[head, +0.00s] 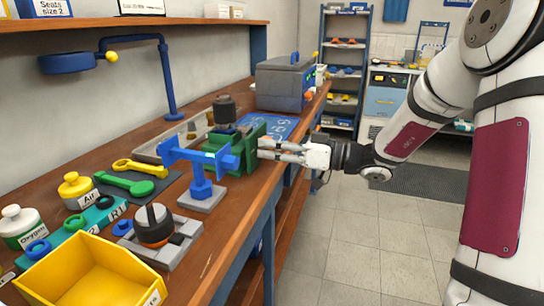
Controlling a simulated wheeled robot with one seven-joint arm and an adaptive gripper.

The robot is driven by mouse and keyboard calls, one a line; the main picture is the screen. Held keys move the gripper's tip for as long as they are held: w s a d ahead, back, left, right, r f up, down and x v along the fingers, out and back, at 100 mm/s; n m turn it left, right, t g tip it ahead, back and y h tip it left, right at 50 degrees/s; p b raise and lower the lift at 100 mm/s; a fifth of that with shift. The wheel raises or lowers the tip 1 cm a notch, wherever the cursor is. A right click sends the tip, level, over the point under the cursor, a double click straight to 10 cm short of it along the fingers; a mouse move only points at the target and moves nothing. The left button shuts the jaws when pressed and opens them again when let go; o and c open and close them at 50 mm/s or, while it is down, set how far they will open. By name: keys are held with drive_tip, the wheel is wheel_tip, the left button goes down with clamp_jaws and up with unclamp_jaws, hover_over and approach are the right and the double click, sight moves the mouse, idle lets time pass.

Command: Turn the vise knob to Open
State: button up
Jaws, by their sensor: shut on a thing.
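The green vise (243,142) stands at the front edge of the wooden bench, in the middle of the head view. My gripper (264,149) reaches in from the right, level, with its fingertips at the vise's right side. The fingers are closed around the vise knob, which they largely hide. Its pointer and any Open marking cannot be made out.
A blue stand (202,180) is close in front of the vise. A black-topped part (225,108) is behind it. A yellow bin (92,272), wrenches (128,184) and bottles crowd the near bench. A grey toolbox (285,82) stands farther back. The floor at right is clear.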

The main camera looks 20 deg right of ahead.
drive_tip(key=shift+f+n+b, duration=0.15)
drive_tip(key=shift+n+b, duration=0.15)
drive_tip(key=o, duration=1.2)
drive_tip(key=shift+c, duration=0.2)
drive_tip(key=shift+s+d, duration=0.1)
drive_tip(key=v, duration=1.1)
drive_tip(key=shift+s+d, duration=0.25)
drive_tip(key=shift+d, duration=0.05)
